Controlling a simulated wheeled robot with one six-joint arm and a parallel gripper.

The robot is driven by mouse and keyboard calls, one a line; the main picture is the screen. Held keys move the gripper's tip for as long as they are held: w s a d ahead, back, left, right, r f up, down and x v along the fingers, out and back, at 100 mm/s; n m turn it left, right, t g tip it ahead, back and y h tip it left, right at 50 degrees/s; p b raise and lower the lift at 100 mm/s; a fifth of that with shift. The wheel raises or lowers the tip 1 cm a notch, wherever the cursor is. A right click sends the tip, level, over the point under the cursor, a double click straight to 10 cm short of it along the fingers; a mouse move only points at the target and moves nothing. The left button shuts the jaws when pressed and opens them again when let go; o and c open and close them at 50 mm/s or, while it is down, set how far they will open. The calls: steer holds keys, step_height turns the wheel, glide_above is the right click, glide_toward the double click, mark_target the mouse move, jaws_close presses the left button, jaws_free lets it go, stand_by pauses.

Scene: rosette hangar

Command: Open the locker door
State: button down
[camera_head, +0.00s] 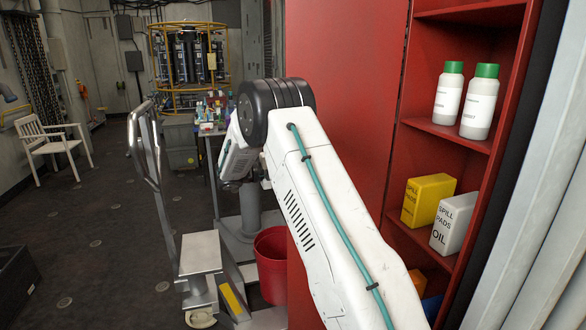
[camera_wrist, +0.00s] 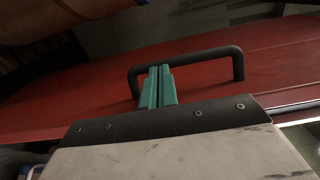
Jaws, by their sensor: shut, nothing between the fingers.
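The locker's red door (camera_head: 345,90) stands upright in the middle of the head view. The locker's shelves (camera_head: 468,140) show to the right of it, so the interior is exposed there. In the wrist view, a dark bar handle (camera_wrist: 205,54) is fixed on the red door surface (camera_wrist: 285,35). My gripper (camera_wrist: 160,70) has its green fingers shut together, with nothing between them. Their tips overlap the handle's left part in the picture; I cannot tell whether they touch it. In the head view my arm hides the handle and the fingers.
On the shelves are two white bottles with green caps (camera_head: 480,102), a yellow box (camera_head: 427,199) and a white box (camera_head: 454,222). A red bucket (camera_head: 270,262) stands at the door's left edge. A metal stand (camera_head: 200,255) is further left. Dark floor (camera_head: 100,235) is open beyond.

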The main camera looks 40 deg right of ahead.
steer(key=shift+w+d+f+m+g+y, duration=0.1)
steer(key=shift+w+d+m+g+y, duration=0.15)
steer(key=shift+d+g, duration=0.45)
